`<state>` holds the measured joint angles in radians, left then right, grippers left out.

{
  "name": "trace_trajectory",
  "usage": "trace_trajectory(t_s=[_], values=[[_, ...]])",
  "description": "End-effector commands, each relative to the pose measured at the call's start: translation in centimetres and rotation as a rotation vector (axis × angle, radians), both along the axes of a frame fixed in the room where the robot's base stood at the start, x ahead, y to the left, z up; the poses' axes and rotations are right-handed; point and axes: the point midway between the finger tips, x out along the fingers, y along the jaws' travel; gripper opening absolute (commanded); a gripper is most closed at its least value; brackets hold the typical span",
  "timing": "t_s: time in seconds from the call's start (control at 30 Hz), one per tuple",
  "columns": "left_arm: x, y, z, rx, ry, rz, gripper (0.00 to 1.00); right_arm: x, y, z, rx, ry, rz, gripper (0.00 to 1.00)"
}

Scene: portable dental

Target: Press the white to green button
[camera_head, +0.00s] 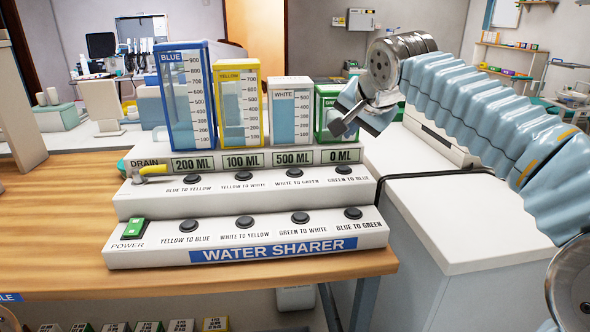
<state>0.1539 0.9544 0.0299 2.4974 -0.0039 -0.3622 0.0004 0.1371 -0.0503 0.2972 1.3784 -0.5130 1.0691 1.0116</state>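The white to green button (294,173) is a black round button in the upper row of the water sharer (275,248), above its "WHITE TO GREEN" label. The white container (291,110) holds bluish water, and its display (291,158) reads 500 ML. The green container (326,112) is partly hidden by my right gripper, and its display (341,154) reads 0 ML. My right gripper (341,127) hangs in front of the green container, above and right of the button and apart from it. Its finger opening is not clear. My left gripper is out of view.
Other black buttons flank the target, including yellow to white (243,176) and green to blue (343,170). A green power switch (133,228) is at lower left. Blue (185,100) and yellow (238,105) containers stand behind. A white cabinet (470,225) is at right.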

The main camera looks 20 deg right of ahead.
Motion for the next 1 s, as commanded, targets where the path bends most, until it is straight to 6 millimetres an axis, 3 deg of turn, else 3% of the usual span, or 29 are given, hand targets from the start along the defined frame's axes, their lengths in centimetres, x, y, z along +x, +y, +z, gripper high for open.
trace_trajectory(t_s=[1.0], values=[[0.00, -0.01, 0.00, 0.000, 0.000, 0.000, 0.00, 0.36, 0.67, 0.17, 0.007, 0.002, 0.007, 0.00]])
